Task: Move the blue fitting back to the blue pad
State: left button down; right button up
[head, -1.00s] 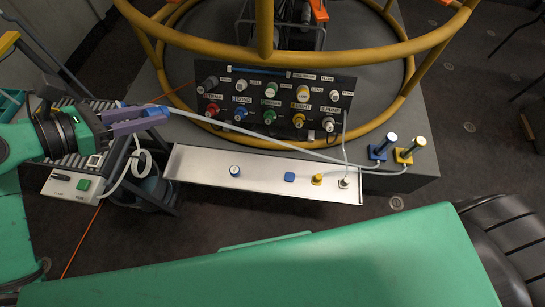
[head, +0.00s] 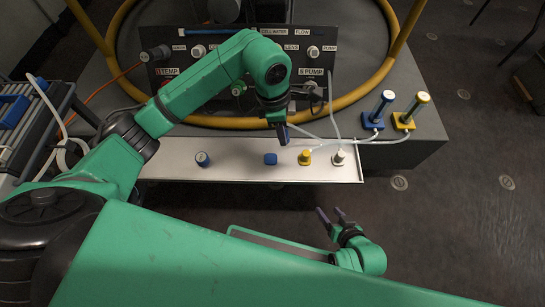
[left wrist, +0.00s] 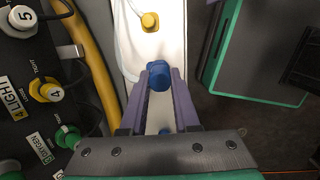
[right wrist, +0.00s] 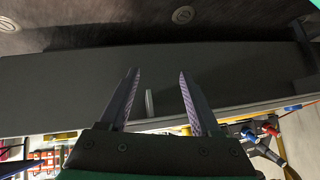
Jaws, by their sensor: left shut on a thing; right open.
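My left gripper (head: 283,140) is above the steel tray, just beyond the blue pad (head: 270,159) in the head view. In the left wrist view it is shut on the blue fitting (left wrist: 158,75), held between the fingertips. The fitting is mostly hidden by the fingers and arm in the head view. A pale hose runs from near the gripper to the right. I cannot tell whether the fitting touches anything below. My right gripper (head: 337,216) is open and empty, in front of the tray.
A control panel (head: 310,75) stands behind. Blue (head: 383,108) and yellow (head: 414,107) posts stand at right.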

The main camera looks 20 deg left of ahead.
jog(key=w+a+r+t+y+b, duration=0.2)
jog(key=a+r, duration=0.2)
jog(key=r, duration=0.1)
pick_arm(q)
jog(key=shift+y, duration=0.9)
jog(key=a+f, duration=0.1)
jog(key=f, duration=0.2)
jog(key=a+f, duration=0.1)
jog(key=f, duration=0.2)
jog(key=w+a+f+b, duration=0.1)
jog(key=f, duration=0.2)
jog(key=shift+a, duration=0.25)
jog(key=shift+f+b, duration=1.7)
jog(key=shift+f, duration=0.45)
pick_arm(e)
jog(key=shift+m+t+y, duration=0.3)
jog(key=shift+m+t, duration=0.2)
jog(key=shift+t, duration=0.3)
jog(key=shift+s+a+f, duration=0.1)
jog(key=shift+a+f, duration=0.1)
jog(key=shift+f, duration=0.55)
jog(key=shift+s+a+f, duration=0.1)
jog(key=shift+a+f, duration=0.05)
jog(key=shift+f, duration=0.6)
jog(key=shift+s+a+f, duration=0.1)
jog(key=shift+a+f, duration=0.1)
jog(key=shift+f, duration=0.55)
jog(key=shift+r, duration=0.15)
pick_arm(q)
jog(key=shift+f, duration=0.1)
